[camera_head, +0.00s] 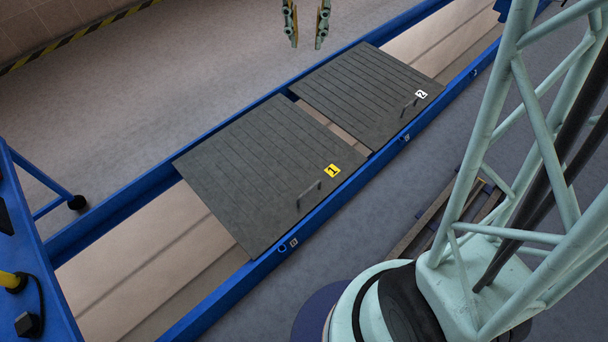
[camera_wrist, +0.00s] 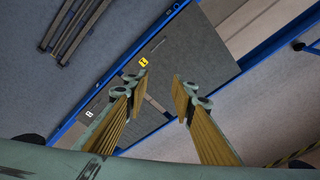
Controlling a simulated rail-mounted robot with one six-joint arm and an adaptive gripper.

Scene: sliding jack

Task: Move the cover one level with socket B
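Cover one (camera_head: 255,165) is a dark ribbed plate with a yellow "1" label (camera_head: 332,170) and a thin handle (camera_head: 308,192). It lies flat across the blue-railed track. A small marker (camera_head: 293,242) is on the near rail by its lower corner; another (camera_head: 407,138) is beside cover two and a third (camera_head: 475,72) is farther along. Their letters are too small to read, so I cannot tell which is socket B. My gripper (camera_head: 306,46) is open and empty, apart from the handle. The wrist view shows cover one (camera_wrist: 205,50) beyond the spread fingers.
Cover two (camera_head: 355,85), with a white label, lies farther along the track, a narrow gap from cover one. The pale track bed (camera_head: 150,270) is bare at the lower left and beyond cover two (camera_head: 440,45). Long bars (camera_head: 440,215) lie on the floor beside the near rail.

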